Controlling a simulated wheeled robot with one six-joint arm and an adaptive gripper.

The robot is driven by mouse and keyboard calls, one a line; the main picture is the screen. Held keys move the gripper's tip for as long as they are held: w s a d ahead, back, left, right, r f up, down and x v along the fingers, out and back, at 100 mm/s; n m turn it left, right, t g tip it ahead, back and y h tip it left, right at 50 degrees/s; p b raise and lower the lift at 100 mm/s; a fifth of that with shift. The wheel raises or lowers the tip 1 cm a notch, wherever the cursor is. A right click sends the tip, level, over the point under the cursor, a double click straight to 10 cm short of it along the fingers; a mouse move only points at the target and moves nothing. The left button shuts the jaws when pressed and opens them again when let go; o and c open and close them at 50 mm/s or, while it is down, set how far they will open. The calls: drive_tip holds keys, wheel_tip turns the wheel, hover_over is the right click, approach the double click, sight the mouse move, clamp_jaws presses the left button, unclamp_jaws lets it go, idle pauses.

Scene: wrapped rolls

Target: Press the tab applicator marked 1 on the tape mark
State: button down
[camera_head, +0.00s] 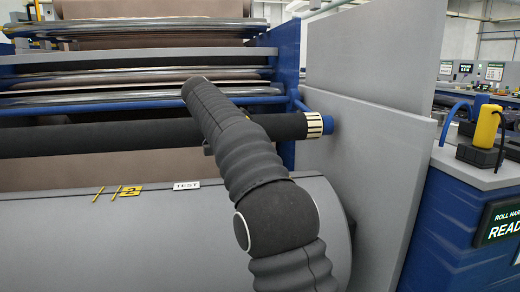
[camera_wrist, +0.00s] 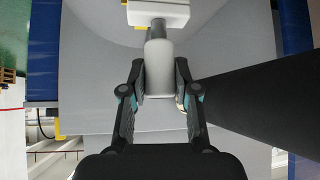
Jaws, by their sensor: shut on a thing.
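My gripper (camera_wrist: 159,80) is shut on the pale grey handle of a tab applicator (camera_wrist: 158,70) in the wrist view. The applicator has a dark neck and a white block head (camera_wrist: 158,14) at the top edge. No number shows on it. Small yellow bits show beside the head; I cannot tell whether they are tape or whether the head touches the roll. In the head view, the grey wrapped roll (camera_head: 60,245) carries yellow tape marks (camera_head: 116,192), one at a dark 2. A white TEST label (camera_head: 186,185) lies to their right. My arm hides the gripper there.
A dark bar (camera_head: 80,138) runs above the roll, and a dark bar (camera_wrist: 265,100) shows at right in the wrist view. A grey side panel (camera_head: 365,160) stands right of the roll. A yellow handheld device (camera_head: 487,127) stands on a blue cabinet (camera_head: 440,225) further right.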

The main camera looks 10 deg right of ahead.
drive_tip(key=shift+r+p, duration=2.75)
drive_tip(key=shift+r, duration=0.65)
